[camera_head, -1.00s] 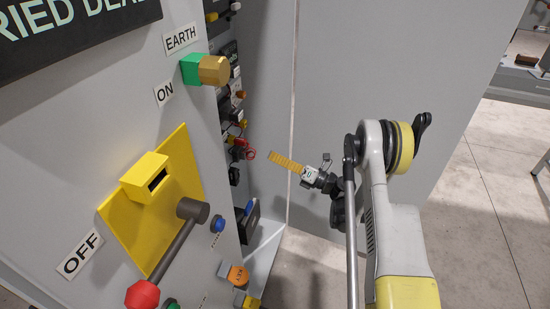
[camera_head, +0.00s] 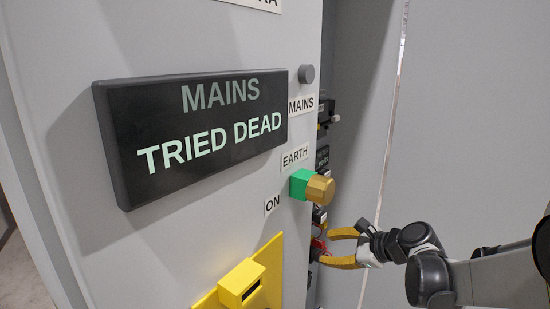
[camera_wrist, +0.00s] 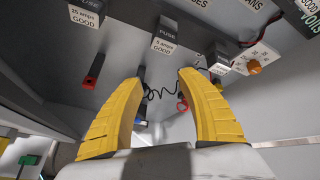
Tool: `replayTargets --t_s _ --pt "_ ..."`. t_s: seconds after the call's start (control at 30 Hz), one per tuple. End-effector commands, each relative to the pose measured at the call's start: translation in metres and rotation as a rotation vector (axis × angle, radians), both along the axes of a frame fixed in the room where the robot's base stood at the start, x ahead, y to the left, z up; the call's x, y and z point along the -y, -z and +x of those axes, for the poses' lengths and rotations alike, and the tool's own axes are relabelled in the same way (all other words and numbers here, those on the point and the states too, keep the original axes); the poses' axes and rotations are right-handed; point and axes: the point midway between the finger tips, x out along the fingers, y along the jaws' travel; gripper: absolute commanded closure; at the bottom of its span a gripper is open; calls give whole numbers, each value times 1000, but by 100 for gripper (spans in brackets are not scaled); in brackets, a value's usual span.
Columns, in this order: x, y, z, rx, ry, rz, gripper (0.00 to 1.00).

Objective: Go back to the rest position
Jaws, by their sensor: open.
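My gripper (camera_head: 343,248) has yellow fingers. In the head view it is at the lower right, beside the edge of the grey cabinet front and below the brass-coloured EARTH knob (camera_head: 320,189). In the wrist view my gripper (camera_wrist: 160,85) is open, with its two fingers spread and nothing between them. A dark coiled cord (camera_wrist: 160,92) and a red ring (camera_wrist: 182,104) show beyond the fingertips. I cannot tell how far off they are.
A dark sign (camera_head: 200,130) reads MAINS TRIED DEAD. A yellow plate (camera_head: 272,262) is below it. Fuse blocks (camera_wrist: 165,35) line the panel in the wrist view. A plain grey wall (camera_head: 465,110) stands at the right.

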Motion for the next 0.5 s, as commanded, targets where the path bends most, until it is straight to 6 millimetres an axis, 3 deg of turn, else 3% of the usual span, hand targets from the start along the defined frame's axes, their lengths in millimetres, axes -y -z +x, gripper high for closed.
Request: replayTargets --t_s 0.23,0.5 --pt "-9 -26 -98 189 -311 -571 55" --pt "11 -27 -206 364 -746 -1166 55"
